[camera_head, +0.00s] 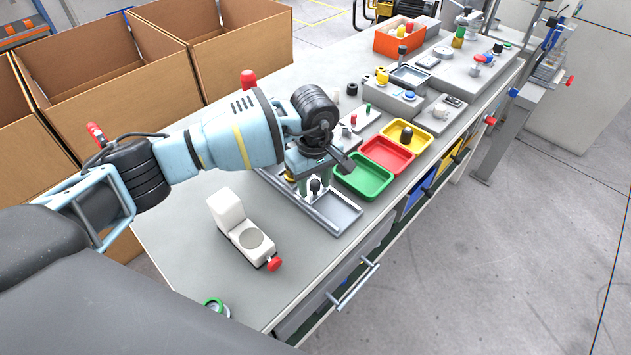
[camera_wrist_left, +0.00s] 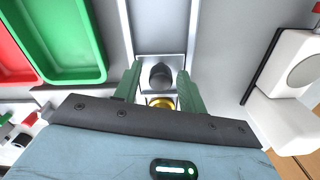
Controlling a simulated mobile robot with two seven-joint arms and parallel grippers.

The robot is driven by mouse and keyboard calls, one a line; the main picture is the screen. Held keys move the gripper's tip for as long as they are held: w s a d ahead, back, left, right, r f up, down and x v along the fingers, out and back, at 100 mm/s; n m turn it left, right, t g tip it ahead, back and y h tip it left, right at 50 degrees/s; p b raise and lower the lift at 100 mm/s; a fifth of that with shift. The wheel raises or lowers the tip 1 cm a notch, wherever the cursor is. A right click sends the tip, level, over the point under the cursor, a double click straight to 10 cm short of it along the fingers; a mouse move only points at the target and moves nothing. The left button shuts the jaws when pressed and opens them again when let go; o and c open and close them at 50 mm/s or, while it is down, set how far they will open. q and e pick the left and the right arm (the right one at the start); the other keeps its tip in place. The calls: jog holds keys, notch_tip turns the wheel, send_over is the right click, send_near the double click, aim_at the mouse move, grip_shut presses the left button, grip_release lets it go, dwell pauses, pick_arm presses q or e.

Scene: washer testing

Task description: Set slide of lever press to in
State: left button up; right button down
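A metal fixture with a shallow rimmed track (camera_head: 338,216) lies on the bench under my left gripper. I take it to be part of the lever press, but my arm hides much of it. A black knob (camera_head: 315,185) stands upright on it. My left gripper (camera_head: 314,188) points down with its green fingers on either side of the knob. In the left wrist view the gripper (camera_wrist_left: 158,88) is open, and the knob (camera_wrist_left: 160,76) sits between the fingers with a gap on both sides. A gold-coloured ring (camera_wrist_left: 160,102) lies beside the knob. My right gripper is out of view.
Green (camera_head: 365,177), red (camera_head: 388,154) and yellow (camera_head: 407,136) trays stand right of the fixture. A white device with a red knob (camera_head: 243,230) stands nearer on the bench. Cardboard boxes (camera_head: 105,65) are behind. The bench front left is mostly clear.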

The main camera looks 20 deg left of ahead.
pick_arm(q)
jog(key=shift+o, duration=0.2)
jog(key=shift+r, duration=0.15)
jog(key=shift+r, duration=3.8)
